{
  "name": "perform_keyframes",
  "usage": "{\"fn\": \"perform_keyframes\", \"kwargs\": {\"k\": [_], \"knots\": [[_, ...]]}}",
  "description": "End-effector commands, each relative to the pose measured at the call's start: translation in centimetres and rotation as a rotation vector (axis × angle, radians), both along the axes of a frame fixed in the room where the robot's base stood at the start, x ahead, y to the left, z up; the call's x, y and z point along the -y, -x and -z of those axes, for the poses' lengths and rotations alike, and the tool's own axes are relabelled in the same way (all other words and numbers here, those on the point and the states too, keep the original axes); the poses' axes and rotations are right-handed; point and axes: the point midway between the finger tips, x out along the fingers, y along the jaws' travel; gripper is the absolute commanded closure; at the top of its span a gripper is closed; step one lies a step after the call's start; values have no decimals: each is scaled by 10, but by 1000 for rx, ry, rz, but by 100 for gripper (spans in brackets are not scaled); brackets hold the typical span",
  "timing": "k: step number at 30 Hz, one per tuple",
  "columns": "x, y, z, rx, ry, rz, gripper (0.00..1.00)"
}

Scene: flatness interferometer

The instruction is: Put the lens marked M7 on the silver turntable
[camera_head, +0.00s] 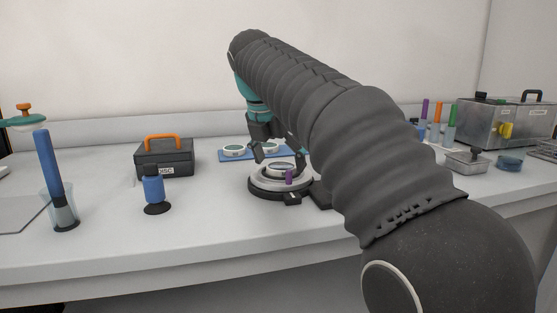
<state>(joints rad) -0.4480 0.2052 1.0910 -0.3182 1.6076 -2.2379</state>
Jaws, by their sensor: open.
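The silver turntable (264,182) stands on a dark base near the middle of the bench. A round, lens-like disc (282,169) sits on top of it; I cannot read a mark on it. My gripper (279,156) is open just above the turntable, its fingers to either side of the disc; I cannot tell whether they touch it. Behind, a blue mat (213,156) bears two round lenses, one at its left (234,151) and one partly behind my gripper (269,147). Their marks are too small to read. My arm hides the mat's right side.
A purple piece (289,177) stands at the turntable's front. A dark case with an orange handle (165,158), a blue bottle (153,190) and a blue-topped cylinder (53,170) stand left. A metal box (490,125) stands right. The front middle bench is clear.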

Motion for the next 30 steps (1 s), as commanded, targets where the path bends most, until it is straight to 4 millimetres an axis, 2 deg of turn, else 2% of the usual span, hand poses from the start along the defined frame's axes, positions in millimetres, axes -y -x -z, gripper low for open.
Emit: {"fn": "perform_keyframes", "kwargs": {"k": [4,7,15,20,30], "knots": [[-1,1,-7,1,0,0,10],[-3,5,-20,2,-1,-1,10],[-14,23,-72,2,-1,-2,10],[-19,33,-97,2,-1,-2,10],[-22,40,-113,0,1,0,10]]}}
